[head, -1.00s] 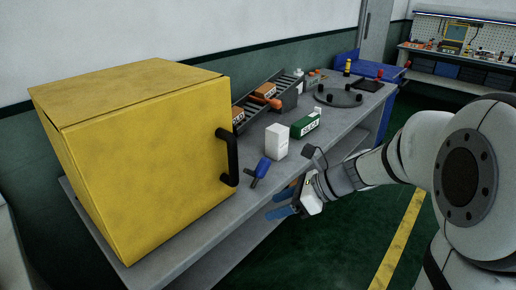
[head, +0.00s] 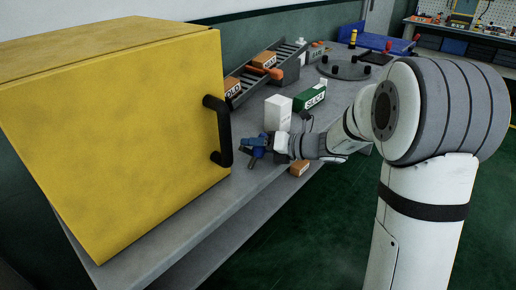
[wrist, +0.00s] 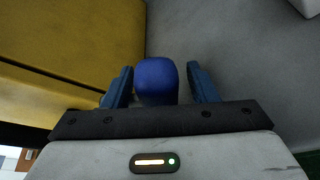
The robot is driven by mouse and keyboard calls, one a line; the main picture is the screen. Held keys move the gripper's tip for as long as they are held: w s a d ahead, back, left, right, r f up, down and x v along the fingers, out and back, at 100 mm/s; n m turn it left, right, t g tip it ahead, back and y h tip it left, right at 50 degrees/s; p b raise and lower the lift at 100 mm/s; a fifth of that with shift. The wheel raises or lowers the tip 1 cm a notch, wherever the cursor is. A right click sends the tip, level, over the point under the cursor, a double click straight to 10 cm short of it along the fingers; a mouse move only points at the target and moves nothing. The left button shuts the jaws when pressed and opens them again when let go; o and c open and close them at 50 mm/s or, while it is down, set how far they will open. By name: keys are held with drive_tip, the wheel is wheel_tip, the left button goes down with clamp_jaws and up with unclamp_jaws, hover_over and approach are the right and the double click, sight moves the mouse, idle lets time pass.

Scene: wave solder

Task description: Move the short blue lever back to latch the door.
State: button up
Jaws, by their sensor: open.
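The short blue lever (wrist: 157,80) stands between my two blue fingers in the wrist view, with a small gap on each side. In the head view its dark stem (head: 252,163) shows at the bench's front edge, and its blue grip is partly hidden among my fingers. My gripper (head: 263,143) is open around the lever, right of the door handle. The yellow door (head: 120,130) of the box appears shut, with a black handle (head: 219,130) on its right side. The wrist view also shows yellow box surface (wrist: 80,40) to the left.
A rack with orange boxes (head: 264,59) and a dark round plate (head: 343,67) lie farther back. An orange box (head: 299,168) shows below my wrist.

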drive_tip(key=shift+a, duration=0.25)
drive_tip(key=shift+c, duration=0.3)
